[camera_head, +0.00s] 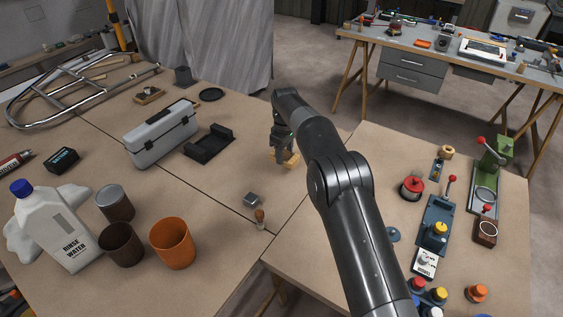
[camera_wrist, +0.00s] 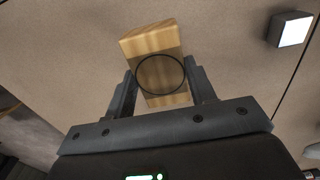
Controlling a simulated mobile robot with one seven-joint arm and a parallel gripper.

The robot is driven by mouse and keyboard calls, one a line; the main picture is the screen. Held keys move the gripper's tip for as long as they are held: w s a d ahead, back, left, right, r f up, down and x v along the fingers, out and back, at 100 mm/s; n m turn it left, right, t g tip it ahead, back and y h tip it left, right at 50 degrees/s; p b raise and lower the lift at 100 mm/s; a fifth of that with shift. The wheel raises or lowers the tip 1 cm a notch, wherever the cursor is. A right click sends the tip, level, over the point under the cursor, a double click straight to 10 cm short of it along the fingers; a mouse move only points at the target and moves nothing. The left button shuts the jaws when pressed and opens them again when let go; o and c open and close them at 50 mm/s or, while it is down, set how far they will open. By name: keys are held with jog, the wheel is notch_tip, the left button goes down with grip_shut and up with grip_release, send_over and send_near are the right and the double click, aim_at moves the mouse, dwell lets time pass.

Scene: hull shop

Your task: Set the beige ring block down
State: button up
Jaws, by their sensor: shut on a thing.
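The beige ring block (camera_head: 291,161) is a pale wooden block with a thin black ring on its face. It shows large in the wrist view (camera_wrist: 150,42). My gripper (camera_head: 282,150) points down at the right part of the brown worktable (camera_head: 215,180). In the wrist view my gripper (camera_wrist: 162,88) has one finger on each side of the block, shut on it. The block is low over the tabletop; I cannot tell whether it touches. My fingers hide part of it in the head view.
A small grey metal block (camera_head: 253,199) and a wooden-handled tool (camera_head: 260,217) are nearby. A black tray (camera_head: 209,143) and a grey toolbox (camera_head: 162,133) stand to the left. Tabletop around the block is clear.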

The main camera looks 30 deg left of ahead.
jog(key=shift+s+a+f, duration=0.15)
jog(key=shift+a+f, duration=0.2)
jog(key=shift+a, duration=0.2)
jog(key=shift+f, duration=1.95)
jog(key=shift+f, duration=0.1)
jog(key=o, duration=1)
notch_tip(320, 180, up, 12)
jog(key=shift+r, duration=0.1)
jog(key=shift+r, duration=0.1)
